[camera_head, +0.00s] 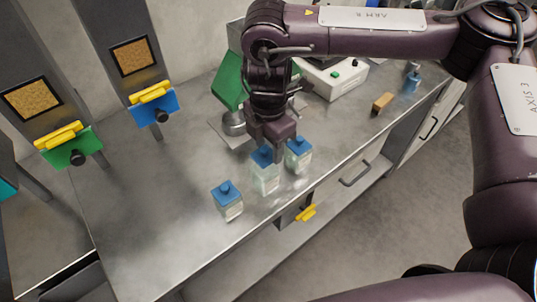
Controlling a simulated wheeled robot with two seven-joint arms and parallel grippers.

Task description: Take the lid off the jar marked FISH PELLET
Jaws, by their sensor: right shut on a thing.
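Three clear jars with blue lids stand near the front edge of the metal counter: the left jar (234,211), the middle jar (266,183) and the right jar (299,161). Their labels are too small to read, so I cannot tell which is FISH PELLET. My right gripper (268,149) points down over the middle jar and is shut on its blue lid (261,157). The lid still appears to sit on the jar. The fingers hide part of the lid and come close to the right jar's lid (298,142). My left gripper is out of view.
A round metal dish (233,123) and a green hopper-like part (229,82) stand behind my gripper. A white device (334,77), a tan block (382,102) and a blue item (411,83) are farther right. The counter (150,220) is clear at left.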

